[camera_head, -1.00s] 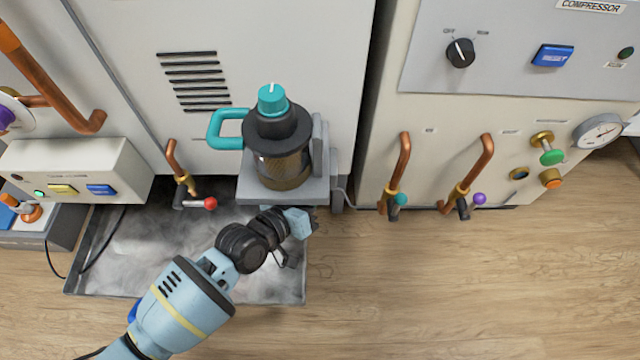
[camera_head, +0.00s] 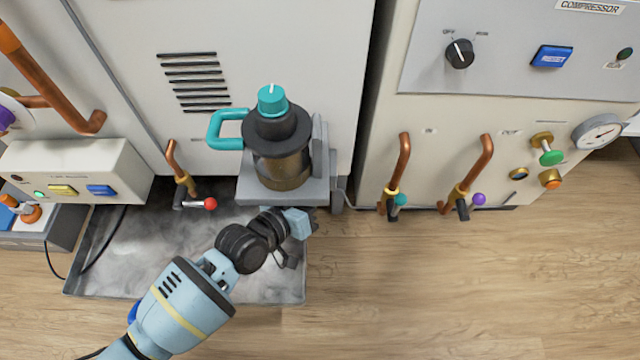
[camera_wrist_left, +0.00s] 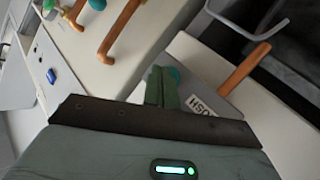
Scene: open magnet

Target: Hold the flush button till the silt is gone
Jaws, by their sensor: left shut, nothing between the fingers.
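The filter canister (camera_head: 283,165) stands upright on a grey bracket (camera_head: 258,191), with a black collar, a teal knob on top and a teal handle at its left. Its clear bowl looks brownish, and I cannot make out the silt level. My left gripper (camera_head: 300,224) is shut and empty just below the bracket's front edge. In the left wrist view its fingers (camera_wrist_left: 161,88) point at a grey panel with a partly covered FLUSH label (camera_wrist_left: 203,107). A teal round part (camera_wrist_left: 173,73), likely the flush button, shows behind the fingertips; contact cannot be told.
A drip tray (camera_head: 90,278) lies on the floor under my left arm. A red-tipped valve lever (camera_head: 210,203) is left of the bracket. Copper pipes with teal and purple valves (camera_head: 479,199) stand at the right, below the compressor panel (camera_head: 500,75). Floor at the lower right is clear.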

